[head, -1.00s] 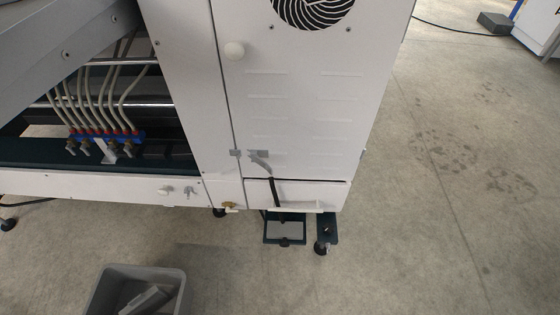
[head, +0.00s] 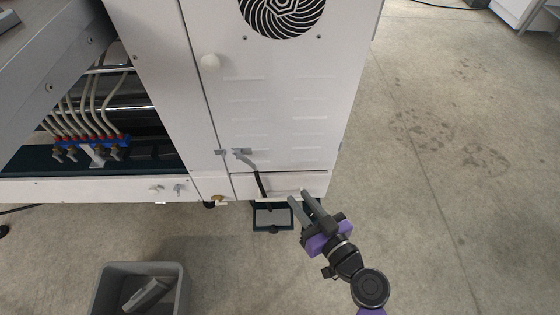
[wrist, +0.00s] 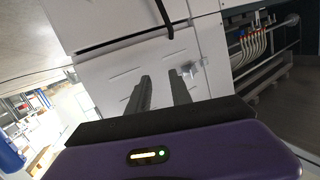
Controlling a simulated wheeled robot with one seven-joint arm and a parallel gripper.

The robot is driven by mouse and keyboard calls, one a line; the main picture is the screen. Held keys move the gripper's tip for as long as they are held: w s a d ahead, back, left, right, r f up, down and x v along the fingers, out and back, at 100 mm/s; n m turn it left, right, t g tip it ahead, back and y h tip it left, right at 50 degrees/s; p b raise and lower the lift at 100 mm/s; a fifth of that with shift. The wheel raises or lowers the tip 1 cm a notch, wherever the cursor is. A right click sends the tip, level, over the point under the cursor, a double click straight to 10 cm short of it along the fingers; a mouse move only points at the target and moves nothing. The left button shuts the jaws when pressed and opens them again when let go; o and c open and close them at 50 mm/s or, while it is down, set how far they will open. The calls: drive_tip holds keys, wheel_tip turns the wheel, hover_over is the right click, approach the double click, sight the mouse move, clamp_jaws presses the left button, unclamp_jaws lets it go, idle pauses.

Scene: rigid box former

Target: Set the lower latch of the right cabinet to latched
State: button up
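The right cabinet (head: 285,115) is a white box with a door that has vent slots and a fan grille. Its lower latch (head: 243,154) is a small grey piece near the door's lower left edge, beside the seam. Its lever slants down to the right, and a small grey plate sits just left of it across the seam. In the wrist view the latch (wrist: 190,69) shows just beyond the right fingertip. My gripper (head: 298,197) is open and empty, in front of the cabinet's lower right in the head view. The wrist view shows its two fingers (wrist: 158,76) apart.
A black strap (head: 262,184) hangs below the latch. A grey bin (head: 180,290) with a grey object inside stands on the floor at lower left. Floor (head: 440,200) to the right is clear.

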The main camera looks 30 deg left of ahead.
sight(255, 167)
drive_tip(key=shift+w+a+r+n+g+y+b, duration=0.15)
drive_tip(key=shift+a+r+n+g+y, duration=0.45)
drive_tip(key=shift+a, duration=1.6)
drive_tip(key=shift+w+a+r+n+g+y+b, duration=0.2)
drive_tip(key=shift+a+r+n+y, duration=0.45)
drive_tip(key=shift+a, duration=1.6)
drive_tip(key=shift+w+a+r+n+g+y+b, duration=0.15)
drive_tip(key=shift+a+r+n+g+y, duration=0.5)
drive_tip(key=shift+a, duration=1.55)
drive_tip(key=shift+r, duration=0.15)
clamp_jaws()
